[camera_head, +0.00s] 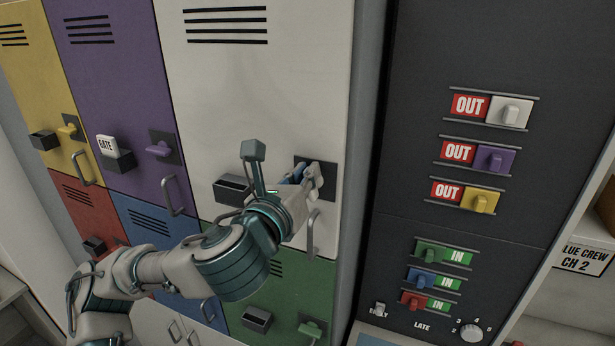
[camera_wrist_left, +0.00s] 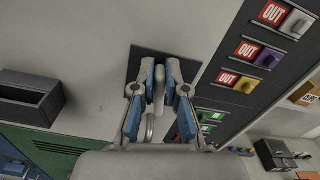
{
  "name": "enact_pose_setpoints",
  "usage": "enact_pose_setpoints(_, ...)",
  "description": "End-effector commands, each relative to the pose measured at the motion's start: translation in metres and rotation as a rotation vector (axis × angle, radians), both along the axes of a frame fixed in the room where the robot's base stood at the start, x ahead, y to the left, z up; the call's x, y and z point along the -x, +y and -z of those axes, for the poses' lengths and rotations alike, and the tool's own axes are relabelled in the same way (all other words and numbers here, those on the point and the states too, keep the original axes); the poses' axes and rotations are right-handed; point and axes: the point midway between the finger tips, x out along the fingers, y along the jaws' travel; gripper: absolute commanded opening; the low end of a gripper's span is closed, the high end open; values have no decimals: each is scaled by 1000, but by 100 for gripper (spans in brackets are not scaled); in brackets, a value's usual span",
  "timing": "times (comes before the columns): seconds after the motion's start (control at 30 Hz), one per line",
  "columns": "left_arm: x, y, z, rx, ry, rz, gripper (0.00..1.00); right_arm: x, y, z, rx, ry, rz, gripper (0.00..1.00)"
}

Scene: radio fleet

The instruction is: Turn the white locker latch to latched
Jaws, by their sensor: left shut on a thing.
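The white locker (camera_head: 262,110) is the tall door at upper middle in the head view. Its white latch (camera_wrist_left: 159,84) shows in the left wrist view, on a dark square plate (camera_wrist_left: 139,62). My left gripper (camera_head: 306,176) is at this plate in the head view and hides most of the latch. In the left wrist view the gripper (camera_wrist_left: 159,78) has its two blue-padded fingers on either side of the latch, shut on it. The latch looks upright in that view; whether it is latched I cannot tell. My right gripper is in neither view.
A dark open bin (camera_head: 232,189) and a handle (camera_head: 311,232) are on the white door near my gripper. A dark panel (camera_head: 420,150) with OUT and IN sliders stands to the right.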

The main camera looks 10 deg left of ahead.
Motion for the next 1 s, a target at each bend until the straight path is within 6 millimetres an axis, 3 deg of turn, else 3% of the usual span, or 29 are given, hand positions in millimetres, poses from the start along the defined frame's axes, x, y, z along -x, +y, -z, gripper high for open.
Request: enact_pose_setpoints(1.0, -5, 20, 19, 944, 186, -4, 0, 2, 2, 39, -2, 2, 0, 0)
